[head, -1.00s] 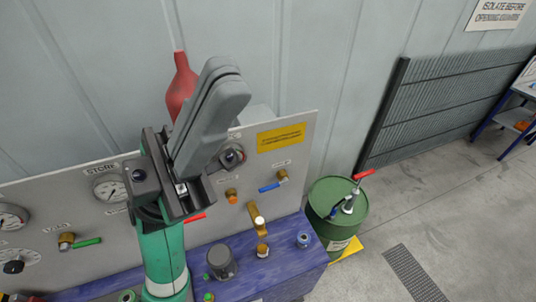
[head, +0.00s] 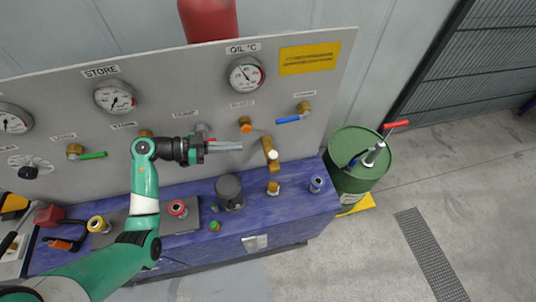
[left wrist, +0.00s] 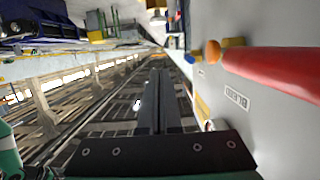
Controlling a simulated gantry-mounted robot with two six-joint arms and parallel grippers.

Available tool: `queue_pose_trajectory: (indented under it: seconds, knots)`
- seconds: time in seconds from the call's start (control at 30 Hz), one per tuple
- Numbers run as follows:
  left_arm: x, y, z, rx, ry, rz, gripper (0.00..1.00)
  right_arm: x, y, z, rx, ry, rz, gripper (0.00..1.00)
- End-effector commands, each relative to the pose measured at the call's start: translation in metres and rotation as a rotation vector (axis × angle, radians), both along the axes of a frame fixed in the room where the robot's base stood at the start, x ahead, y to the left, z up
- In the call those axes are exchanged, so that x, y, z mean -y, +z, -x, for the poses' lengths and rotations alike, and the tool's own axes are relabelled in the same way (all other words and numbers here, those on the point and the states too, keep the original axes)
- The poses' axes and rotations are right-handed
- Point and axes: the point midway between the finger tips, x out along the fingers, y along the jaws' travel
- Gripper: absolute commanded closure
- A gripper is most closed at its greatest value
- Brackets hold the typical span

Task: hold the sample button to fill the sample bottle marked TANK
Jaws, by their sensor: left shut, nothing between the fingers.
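My left gripper (head: 240,146) is shut and empty in front of the upright panel, its fingers pointing right toward the brass spout (head: 268,146). The shut fingers also show in the left wrist view (left wrist: 160,105). An orange button (head: 245,124) sits on the panel just above the fingertips; it looks apart from them. An orange knob also shows in the left wrist view (left wrist: 212,51). A small bottle with an orange-brown top (head: 273,188) stands below the spout. A blue-topped bottle (head: 316,184) stands to its right. I cannot read a TANK mark. My right gripper is not seen.
A red handle (left wrist: 275,70) juts from the panel close by the fingers. A blue-handled valve (head: 290,119) is right of the button. A grey pot (head: 229,190), a red-topped bottle (head: 177,208) and a yellow-topped bottle (head: 98,224) stand on the blue bench (head: 290,213).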

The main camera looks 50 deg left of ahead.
Motion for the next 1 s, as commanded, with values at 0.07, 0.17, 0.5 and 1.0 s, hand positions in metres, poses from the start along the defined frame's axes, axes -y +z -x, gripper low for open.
queue_pose_trajectory:
  seconds: [0.07, 0.17, 0.5, 1.0]
  knots:
    - [0.0, 0.001, 0.0, 0.002, -0.001, -0.001, 1.0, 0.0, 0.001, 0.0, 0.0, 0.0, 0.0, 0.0]
    - [0.001, 0.002, -0.001, 0.002, -0.002, -0.002, 1.0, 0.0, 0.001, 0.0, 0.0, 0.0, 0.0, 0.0]
    - [0.016, -0.007, -0.026, 0.002, -0.007, -0.002, 1.0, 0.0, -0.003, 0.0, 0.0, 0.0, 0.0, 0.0]
    - [0.049, -0.053, -0.086, 0.002, -0.002, 0.0, 1.0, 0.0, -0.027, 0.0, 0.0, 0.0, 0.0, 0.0]
